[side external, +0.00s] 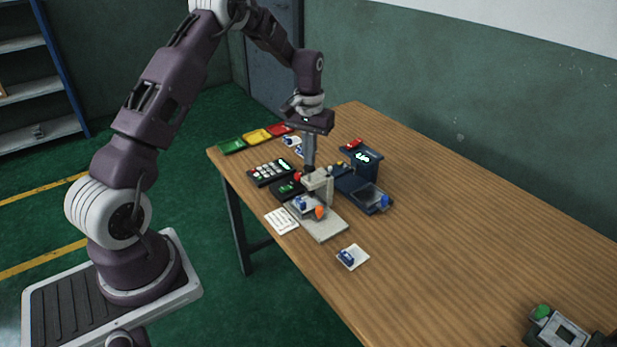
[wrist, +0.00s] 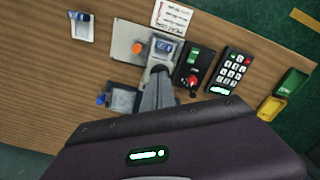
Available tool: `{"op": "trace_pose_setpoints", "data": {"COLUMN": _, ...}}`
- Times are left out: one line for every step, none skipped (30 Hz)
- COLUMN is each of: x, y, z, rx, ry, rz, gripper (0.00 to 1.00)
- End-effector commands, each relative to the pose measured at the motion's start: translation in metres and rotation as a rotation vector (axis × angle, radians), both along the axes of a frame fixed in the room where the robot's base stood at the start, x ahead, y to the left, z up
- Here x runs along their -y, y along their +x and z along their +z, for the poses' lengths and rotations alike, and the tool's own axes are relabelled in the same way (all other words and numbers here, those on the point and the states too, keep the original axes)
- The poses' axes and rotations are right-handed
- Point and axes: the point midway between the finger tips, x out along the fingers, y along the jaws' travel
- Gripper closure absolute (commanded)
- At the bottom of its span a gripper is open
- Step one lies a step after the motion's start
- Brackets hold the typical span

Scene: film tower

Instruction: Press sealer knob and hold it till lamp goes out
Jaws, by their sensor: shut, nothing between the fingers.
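The sealer is a small press with a pale base plate (side external: 325,228) and a beige arm (side external: 320,182). A dark knob (side external: 309,170) shows on top of the arm, right under my gripper (side external: 309,164). My gripper points down, shut and empty; I cannot tell whether it touches the knob. A blue-and-white piece (side external: 301,203) sits under the press arm.
A dark box with a red-tipped lever (wrist: 191,82) and a keypad (side external: 270,172) stand beside the sealer. A dark blue device (side external: 362,165) is behind it. A white card with a blue piece (side external: 352,257) lies in front. Green, yellow and red trays (side external: 256,136) line the far edge.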

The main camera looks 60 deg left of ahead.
Motion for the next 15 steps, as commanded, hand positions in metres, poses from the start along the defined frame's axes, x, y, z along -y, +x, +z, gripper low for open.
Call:
{"op": "trace_pose_setpoints", "data": {"x": 0.000, "y": 0.000, "z": -0.002, "rx": -0.001, "ry": 0.000, "rz": 0.000, "gripper": 1.00}}
{"op": "trace_pose_setpoints", "data": {"x": 0.000, "y": 0.000, "z": -0.003, "rx": -0.001, "ry": 0.000, "rz": 0.000, "gripper": 1.00}}
{"op": "trace_pose_setpoints", "data": {"x": 0.000, "y": 0.000, "z": -0.005, "rx": -0.001, "ry": 0.000, "rz": 0.000, "gripper": 1.00}}
{"op": "trace_pose_setpoints", "data": {"x": 0.000, "y": 0.000, "z": -0.006, "rx": -0.001, "ry": 0.000, "rz": 0.000, "gripper": 1.00}}
{"op": "trace_pose_setpoints", "data": {"x": 0.000, "y": 0.000, "z": -0.007, "rx": -0.002, "ry": -0.001, "rz": 0.000, "gripper": 1.00}}
{"op": "trace_pose_setpoints", "data": {"x": 0.000, "y": 0.000, "z": -0.008, "rx": -0.002, "ry": -0.001, "rz": 0.000, "gripper": 1.00}}
{"op": "trace_pose_setpoints", "data": {"x": 0.000, "y": 0.000, "z": -0.009, "rx": -0.002, "ry": -0.001, "rz": 0.000, "gripper": 1.00}}
{"op": "trace_pose_setpoints", "data": {"x": 0.000, "y": 0.000, "z": -0.010, "rx": -0.002, "ry": -0.001, "rz": 0.000, "gripper": 1.00}}
{"op": "trace_pose_setpoints", "data": {"x": 0.000, "y": 0.000, "z": -0.012, "rx": -0.002, "ry": -0.001, "rz": 0.000, "gripper": 1.00}}
{"op": "trace_pose_setpoints", "data": {"x": 0.000, "y": 0.000, "z": -0.013, "rx": -0.001, "ry": 0.000, "rz": 0.000, "gripper": 1.00}}
{"op": "trace_pose_setpoints", "data": {"x": 0.000, "y": 0.000, "z": -0.014, "rx": -0.001, "ry": 0.000, "rz": 0.000, "gripper": 1.00}}
{"op": "trace_pose_setpoints", "data": {"x": 0.000, "y": 0.000, "z": -0.015, "rx": -0.001, "ry": 0.000, "rz": 0.000, "gripper": 1.00}}
{"op": "trace_pose_setpoints", "data": {"x": 0.000, "y": 0.000, "z": -0.016, "rx": 0.000, "ry": 0.000, "rz": 0.000, "gripper": 1.00}}
{"op": "trace_pose_setpoints", "data": {"x": 0.000, "y": 0.000, "z": -0.017, "rx": 0.000, "ry": 0.000, "rz": 0.000, "gripper": 1.00}}
{"op": "trace_pose_setpoints", "data": {"x": 0.000, "y": 0.000, "z": -0.019, "rx": -0.001, "ry": 0.000, "rz": 0.000, "gripper": 1.00}}
